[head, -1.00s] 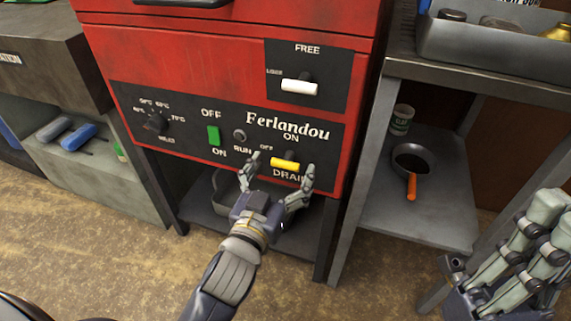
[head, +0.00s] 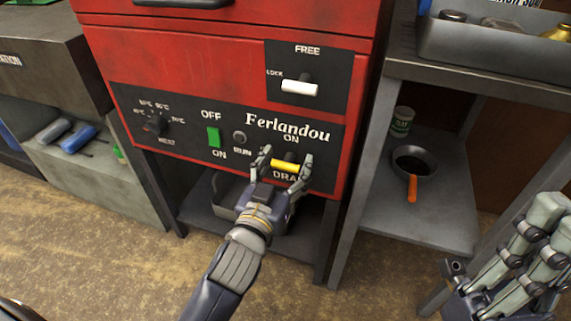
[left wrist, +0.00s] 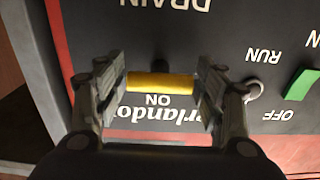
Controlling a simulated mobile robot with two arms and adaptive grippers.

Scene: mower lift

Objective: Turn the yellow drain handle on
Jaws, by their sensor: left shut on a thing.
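The yellow drain handle (head: 285,166) lies level, left to right, on the black panel (head: 200,128) of the red machine, between the ON and DRAIN labels. My left gripper (head: 284,172) is at the handle with one finger at each end. In the left wrist view the yellow handle (left wrist: 160,83) spans the gap between the fingers of my left gripper (left wrist: 162,88), and both pads meet its ends. My right gripper (head: 535,250) is at the lower right, away from the machine; its jaw state is unclear.
A white lever (head: 299,88) marked FREE and LOCK sits above the handle. A green switch (head: 214,137) and a dial (head: 155,125) are to the left. A grey shelf (head: 430,215) with a pan (head: 414,162) stands to the right. A tray sits below the panel.

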